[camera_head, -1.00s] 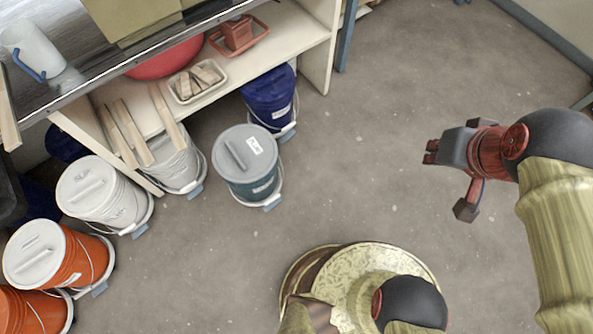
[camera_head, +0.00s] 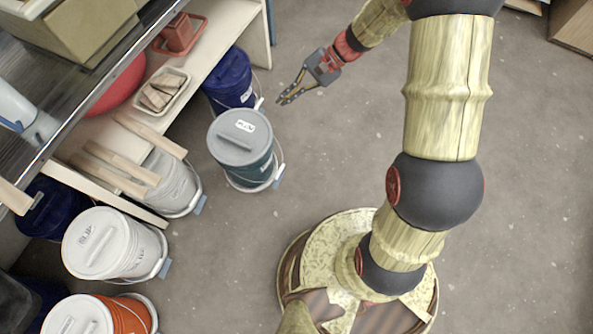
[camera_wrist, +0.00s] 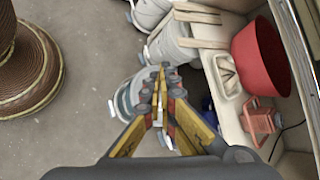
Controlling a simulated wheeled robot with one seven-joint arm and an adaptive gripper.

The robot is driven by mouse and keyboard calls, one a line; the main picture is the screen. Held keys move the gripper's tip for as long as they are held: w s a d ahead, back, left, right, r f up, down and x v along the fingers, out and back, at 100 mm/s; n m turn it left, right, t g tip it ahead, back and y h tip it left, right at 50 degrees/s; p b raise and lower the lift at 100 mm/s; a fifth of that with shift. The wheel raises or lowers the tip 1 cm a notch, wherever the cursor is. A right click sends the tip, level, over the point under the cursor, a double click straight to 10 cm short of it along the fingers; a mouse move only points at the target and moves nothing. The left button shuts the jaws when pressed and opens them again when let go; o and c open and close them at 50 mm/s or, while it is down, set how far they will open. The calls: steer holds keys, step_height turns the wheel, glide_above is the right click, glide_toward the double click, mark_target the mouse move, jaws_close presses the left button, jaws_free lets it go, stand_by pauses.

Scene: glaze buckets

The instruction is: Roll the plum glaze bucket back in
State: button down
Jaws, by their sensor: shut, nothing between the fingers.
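The plum glaze bucket (camera_head: 240,150) is teal-sided with a grey lid and a white label. It stands upright on the floor in front of the shelf unit, on a wheeled base. In the wrist view the bucket (camera_wrist: 126,98) shows beyond the fingers, partly hidden by them. My gripper (camera_head: 283,101) is shut and empty, just right of the bucket and above it, apart from it as far as the head view shows. In the wrist view my gripper's fingers (camera_wrist: 162,80) come together at the tips.
A dark blue bucket (camera_head: 230,80) stands behind the plum one, partly under the shelf (camera_head: 190,75). White buckets (camera_head: 112,243) and an orange one (camera_head: 128,315) stand to the left. Wooden slats (camera_head: 120,165) jut from the shelf. Open floor (camera_head: 330,165) lies to the right.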

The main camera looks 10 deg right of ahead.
steer(key=w+f+m+t+y+b, duration=0.1)
steer(key=w+f+m+t+y, duration=0.3)
steer(key=f, duration=1)
steer(key=w+f+m+b, duration=0.15)
steer(key=f+m, duration=0.35)
steer(key=f, duration=0.9)
steer(key=s+d+f+m+t+h, duration=0.1)
steer(key=s+f+m+t, duration=0.2)
steer(key=f, duration=0.9)
steer(key=s+d+f+m+t, duration=0.1)
steer(key=s+f+m+t, duration=0.2)
steer(key=f, duration=0.8)
steer(key=shift+s+d+f+m+h, duration=0.35)
steer(key=shift+s+m, duration=0.45)
steer(key=shift+m, duration=0.3)
steer(key=shift+w+a, duration=0.1)
steer(key=shift+a, duration=0.05)
steer(key=shift+b+x, duration=0.85)
steer(key=shift+x, duration=4.7)
steer(key=r+x, duration=0.2)
steer(key=x, duration=0.9)
steer(key=w+a+r+x, duration=0.1)
steer(key=r+x, duration=0.2)
steer(key=x, duration=0.9)
steer(key=shift+w+r, duration=0.15)
steer(key=shift+w, duration=0.1)
steer(key=shift+a, duration=0.15)
